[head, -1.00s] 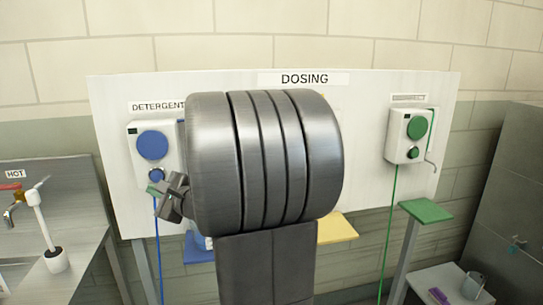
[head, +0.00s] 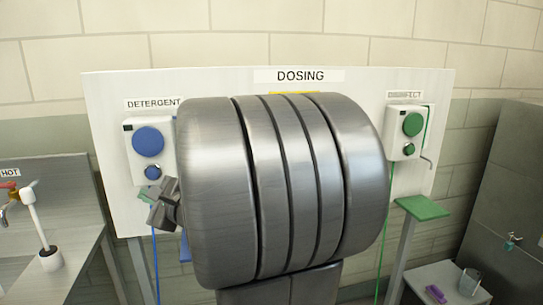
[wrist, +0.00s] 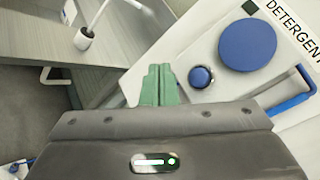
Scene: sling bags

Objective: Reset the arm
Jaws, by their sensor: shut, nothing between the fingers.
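My gripper (wrist: 158,85) shows in the wrist view with its green fingers together and nothing between them. In the head view the gripper (head: 147,195) shows small, just left of my arm's large grey link, below the detergent dispenser. The detergent dispenser (head: 134,165) is a white box with a large blue disc and a smaller blue knob. It also shows in the wrist view (wrist: 205,50), to the right of the fingers and apart from them in the picture. My arm's link hides the middle of the dosing board.
The dosing board (head: 255,83) stands against a tiled wall. The green disinfect dispenser (head: 400,148) hangs at its right, above a green shelf (head: 422,207). A steel counter (head: 75,225) with a tap is at left. A white table (head: 440,275) holds a cup and a purple item.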

